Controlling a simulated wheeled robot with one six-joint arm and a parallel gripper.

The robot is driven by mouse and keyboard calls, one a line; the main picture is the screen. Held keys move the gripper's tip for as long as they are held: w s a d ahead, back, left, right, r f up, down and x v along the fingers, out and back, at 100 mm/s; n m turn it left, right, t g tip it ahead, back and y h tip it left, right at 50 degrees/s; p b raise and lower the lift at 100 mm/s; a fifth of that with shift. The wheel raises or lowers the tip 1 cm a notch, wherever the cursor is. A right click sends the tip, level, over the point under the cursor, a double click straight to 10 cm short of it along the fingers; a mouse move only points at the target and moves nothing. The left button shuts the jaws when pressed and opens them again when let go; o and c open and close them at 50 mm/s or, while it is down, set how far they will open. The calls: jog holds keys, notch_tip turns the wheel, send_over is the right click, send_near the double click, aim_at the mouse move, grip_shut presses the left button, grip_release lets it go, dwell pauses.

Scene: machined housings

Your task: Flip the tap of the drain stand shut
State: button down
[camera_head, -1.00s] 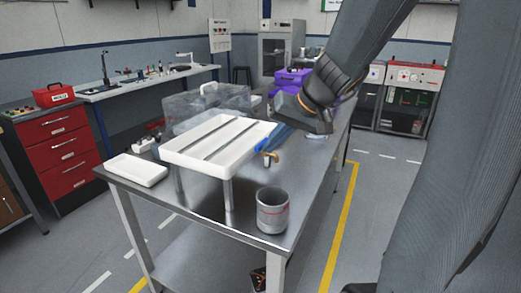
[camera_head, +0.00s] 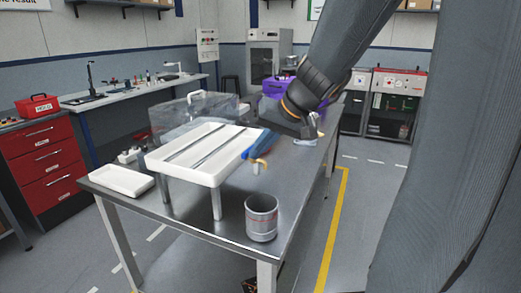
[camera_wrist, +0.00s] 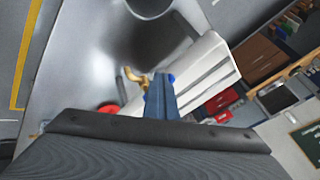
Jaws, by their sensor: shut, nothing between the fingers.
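The drain stand is a white grooved tray on metal legs (camera_head: 176,162), standing on a steel table. A brass-coloured tap (camera_head: 259,163) shows at its right side; it also shows as a curved brass piece in the wrist view (camera_wrist: 134,75). My gripper (camera_head: 258,149) has blue fingers, shut and empty, pointing left beside the tap in the head view. In the wrist view my shut fingers (camera_wrist: 161,92) lie just right of the brass piece, by the white tray (camera_wrist: 196,72). I cannot tell whether they touch the tap; its lever position is unclear.
A grey cup (camera_head: 262,218) stands at the table's near corner. A small white tray (camera_head: 122,180) lies at the left edge. A clear box (camera_head: 180,118) stands behind the stand, and a purple bin (camera_head: 279,87) farther back. The table top between stand and cup is clear.

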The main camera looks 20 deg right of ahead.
jog(key=s+d+r, duration=0.2)
jog(key=s+r, duration=0.6)
jog(key=s, duration=0.1)
jog(key=shift+d, duration=0.25)
